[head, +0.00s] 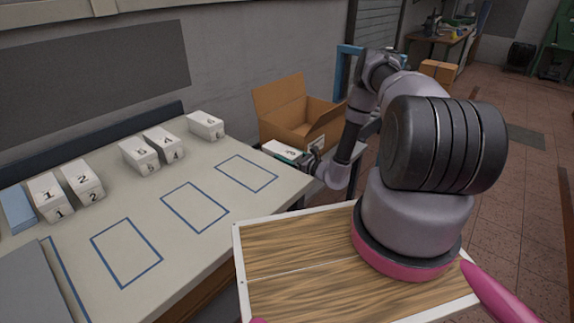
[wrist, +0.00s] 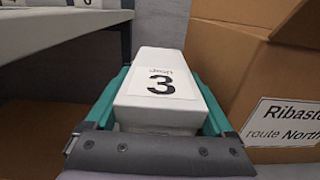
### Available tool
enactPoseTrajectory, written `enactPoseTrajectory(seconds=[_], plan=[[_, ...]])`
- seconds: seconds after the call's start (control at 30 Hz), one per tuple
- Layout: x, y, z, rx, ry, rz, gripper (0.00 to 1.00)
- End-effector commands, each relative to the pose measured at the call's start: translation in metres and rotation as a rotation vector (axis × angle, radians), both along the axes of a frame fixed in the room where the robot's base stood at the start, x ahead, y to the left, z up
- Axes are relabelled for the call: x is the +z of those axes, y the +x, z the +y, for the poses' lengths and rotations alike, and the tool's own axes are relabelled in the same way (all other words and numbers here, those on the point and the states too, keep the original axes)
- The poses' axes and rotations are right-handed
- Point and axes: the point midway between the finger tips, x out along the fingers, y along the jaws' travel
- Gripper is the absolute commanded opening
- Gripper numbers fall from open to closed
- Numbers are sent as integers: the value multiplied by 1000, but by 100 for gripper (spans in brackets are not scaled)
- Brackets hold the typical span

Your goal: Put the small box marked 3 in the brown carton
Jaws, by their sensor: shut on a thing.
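The small white box marked 3 (wrist: 162,88) is between the teal fingers of my gripper (wrist: 165,95) in the wrist view. My gripper is shut on it. In the head view the box (head: 284,150) is held in my gripper (head: 292,156) just past the table's right edge, in front of the brown carton (head: 290,132). The carton is open, with its flaps raised. In the wrist view the carton (wrist: 225,65) stands close to the right of the box, with a printed label. The box is outside the carton. The carton's floor is hidden.
White boxes marked 1 (head: 50,197), 2 (head: 83,183), 5 (head: 138,155), 4 (head: 164,145) and 6 (head: 206,125) stand along the back of the table (head: 190,258). Three blue outlined rectangles on the table are empty. Another carton (head: 438,71) stands farther back.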

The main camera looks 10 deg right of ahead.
Motion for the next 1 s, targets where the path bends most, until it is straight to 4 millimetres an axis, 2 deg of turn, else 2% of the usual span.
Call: enactPoseTrajectory(seconds=[0.17,0.43,0.8,0.83,1.0], plan=[[-12,0,1,1,1,-1,21],[-45,0,0,1,-1,-1,21],[-49,0,0,1,1,-1,21],[-49,0,0,1,-1,-1,99],[-49,0,0,1,0,0,100]])
